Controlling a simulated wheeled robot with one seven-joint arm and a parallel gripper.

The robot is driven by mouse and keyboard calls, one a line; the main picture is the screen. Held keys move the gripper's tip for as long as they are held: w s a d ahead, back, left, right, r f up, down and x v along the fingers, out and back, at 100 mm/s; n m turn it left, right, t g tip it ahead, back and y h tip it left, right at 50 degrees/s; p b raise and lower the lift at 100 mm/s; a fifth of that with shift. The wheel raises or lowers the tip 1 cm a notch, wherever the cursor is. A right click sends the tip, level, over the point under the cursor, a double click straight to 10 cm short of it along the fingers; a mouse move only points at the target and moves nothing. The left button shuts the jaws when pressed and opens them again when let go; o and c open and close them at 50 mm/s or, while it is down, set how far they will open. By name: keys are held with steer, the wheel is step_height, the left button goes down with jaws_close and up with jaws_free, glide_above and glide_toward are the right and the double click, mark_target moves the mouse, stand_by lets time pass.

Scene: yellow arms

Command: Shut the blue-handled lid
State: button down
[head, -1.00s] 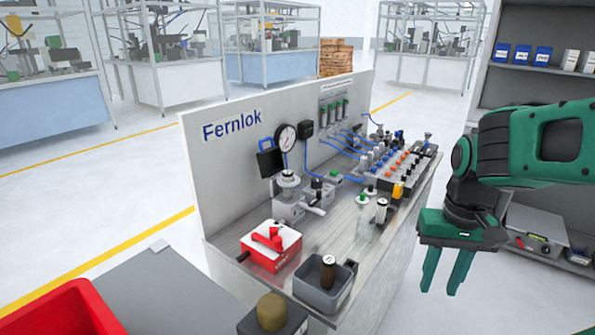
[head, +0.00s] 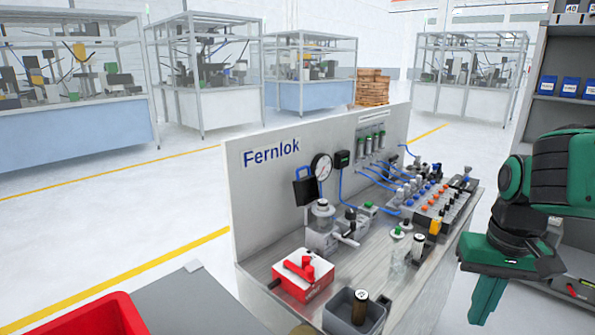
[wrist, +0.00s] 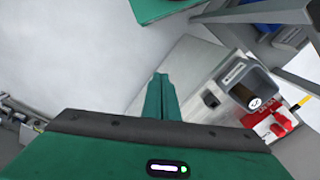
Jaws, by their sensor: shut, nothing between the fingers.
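A dark flat lid with a blue handle (head: 304,190) stands upright against the Fernlok back panel, left of a round gauge (head: 321,166). A grey unit with a clear jar (head: 322,218) is just below and to its right; whether the lid is hinged to it I cannot tell. My gripper (head: 486,303) is at the right of the head view, fingers pointing down, beyond the bench's right side and well apart from the lid. In the wrist view my gripper's fingers (wrist: 158,97) are together and empty. The lid is not recognizable there.
On the bench are a red box (head: 303,280), a grey bin (head: 340,318) with a dark jar, a clear bottle (head: 397,252) and a valve block with blue hoses (head: 425,197). A shelf (head: 560,105) stands at the right.

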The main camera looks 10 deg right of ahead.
steer(key=w+a+r+n+t, duration=0.15)
steer(key=w+r, duration=0.25)
steer(key=w, duration=0.4)
steer(key=w+a+r+n, duration=0.3)
steer(key=w+r, duration=0.1)
steer(key=w, duration=0.4)
steer(key=w+a+r+n, duration=0.2)
steer(key=w+r, duration=0.3)
steer(key=w, duration=0.3)
steer(key=w+a+r+n+t+y, duration=0.15)
steer(key=w+a+r+n, duration=0.3)
steer(key=w+a, duration=0.45)
steer(key=w+a+r+n+y, duration=0.25)
steer(key=w+a+r, duration=0.3)
steer(key=w, duration=0.45)
step_height(320, 180, down, 9)
steer(key=w+a+h, duration=0.1)
steer(key=w+a, duration=0.1)
steer(key=a, duration=0.1)
steer(key=shift+w+f+n, duration=0.2)
steer(key=shift+w+n, duration=0.15)
